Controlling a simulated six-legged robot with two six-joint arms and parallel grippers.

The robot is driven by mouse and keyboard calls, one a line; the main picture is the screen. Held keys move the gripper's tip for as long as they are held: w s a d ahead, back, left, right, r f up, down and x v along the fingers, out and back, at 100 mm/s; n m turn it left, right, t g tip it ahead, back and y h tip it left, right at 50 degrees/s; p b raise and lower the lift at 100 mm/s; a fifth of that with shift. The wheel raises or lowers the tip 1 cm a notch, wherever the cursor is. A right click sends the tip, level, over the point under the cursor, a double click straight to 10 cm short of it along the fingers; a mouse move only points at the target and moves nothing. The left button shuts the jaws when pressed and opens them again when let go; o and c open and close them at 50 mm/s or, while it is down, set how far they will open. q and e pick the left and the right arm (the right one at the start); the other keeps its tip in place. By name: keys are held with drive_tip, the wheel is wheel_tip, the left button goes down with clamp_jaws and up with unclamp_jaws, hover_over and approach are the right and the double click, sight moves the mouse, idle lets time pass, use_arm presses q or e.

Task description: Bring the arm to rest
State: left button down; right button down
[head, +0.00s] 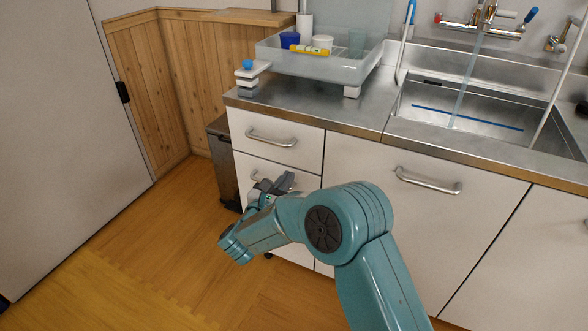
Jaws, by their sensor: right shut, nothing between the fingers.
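My right arm comes in from the bottom, teal, bent at a large round joint. Its gripper (275,184) is grey and partly hidden behind the forearm. It is shut with nothing in it, in front of the white drawers and below the counter edge. My left gripper does not show.
A steel counter (300,109) with a sink (465,112) and running tap (480,28) spans the right. A translucent tray (325,64) on the counter holds a blue cup (289,41) and other cups. A dark bin (222,165) stands left of the drawers. The wooden floor (130,240) at left is clear.

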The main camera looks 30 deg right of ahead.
drive_tip(key=v, duration=0.5)
drive_tip(key=s+d+f+m+g+y, duration=0.1)
drive_tip(key=s+f+m+g+y, duration=0.15)
drive_tip(key=s+f+g, duration=0.6)
drive_tip(key=s+d+f+m+g+y, duration=0.15)
drive_tip(key=s+f+y, duration=0.35)
drive_tip(key=f, duration=0.8)
drive_tip(key=s+a+f+m+y, duration=0.4)
drive_tip(key=s+a+m+y, duration=0.15)
drive_tip(key=s+m, duration=0.5)
drive_tip(key=s+a+f+m+y, duration=0.5)
drive_tip(key=s+a+m, duration=0.2)
drive_tip(key=m, duration=0.7)
wheel_tip(320, 180, up, 23)
drive_tip(key=p, duration=2.3)
drive_tip(key=shift+w+r+n+g+p, duration=0.25)
drive_tip(key=shift+w+n+g+p, duration=0.1)
drive_tip(key=shift+w+n, duration=0.1)
